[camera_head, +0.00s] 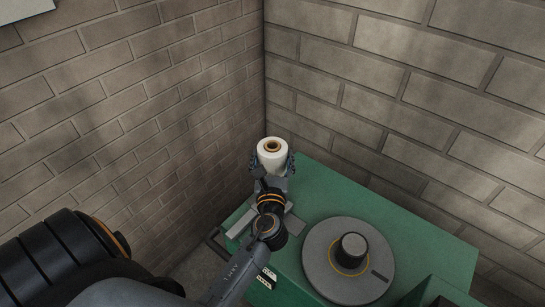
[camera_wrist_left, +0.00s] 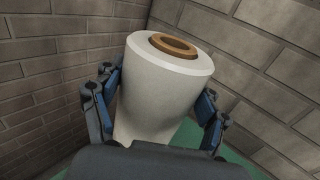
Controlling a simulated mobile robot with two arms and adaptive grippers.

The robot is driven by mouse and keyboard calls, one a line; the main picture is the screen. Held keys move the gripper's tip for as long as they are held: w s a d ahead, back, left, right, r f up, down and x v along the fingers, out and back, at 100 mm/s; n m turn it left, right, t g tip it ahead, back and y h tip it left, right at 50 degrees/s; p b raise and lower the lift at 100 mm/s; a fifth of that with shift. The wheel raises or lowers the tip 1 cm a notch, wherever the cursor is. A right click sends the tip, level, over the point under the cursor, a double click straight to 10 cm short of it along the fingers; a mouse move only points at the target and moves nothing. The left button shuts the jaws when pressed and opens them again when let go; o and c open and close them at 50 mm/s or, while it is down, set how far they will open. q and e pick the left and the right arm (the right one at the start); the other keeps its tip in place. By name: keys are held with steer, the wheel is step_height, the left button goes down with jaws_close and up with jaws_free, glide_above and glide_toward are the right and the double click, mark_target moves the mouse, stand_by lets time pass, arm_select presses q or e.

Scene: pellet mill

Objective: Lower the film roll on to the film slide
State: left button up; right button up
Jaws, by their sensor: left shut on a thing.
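The film roll (camera_head: 271,150) is a white cylinder with a brown core ring on top. It stands roughly upright between the fingers of my left gripper (camera_head: 273,164), which is shut on it. In the left wrist view the film roll (camera_wrist_left: 165,95) fills the middle, with the blue-padded fingers of the left gripper (camera_wrist_left: 160,105) on both sides. A grey flat metal piece (camera_head: 241,222), possibly the film slide, lies on the green surface below and beside my wrist. My arm and gripper hide part of it. I cannot tell the gap under the roll. My right gripper is not in view.
The green machine top (camera_head: 320,195) extends to the right of the roll. A round grey turntable (camera_head: 318,262) with a black knob (camera_head: 352,250) sits on it. Brick walls (camera_head: 390,90) meet in a corner close behind the roll.

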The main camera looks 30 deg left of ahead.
arm_select(q)
steer(key=shift+f+b, duration=0.75)
steer(key=shift+f, duration=0.25)
steer(key=shift+f+b, duration=1)
steer(key=shift+f, duration=0.25)
steer(key=shift+f+b, duration=0.95)
steer(key=shift+f, duration=0.1)
steer(key=o, duration=1.9)
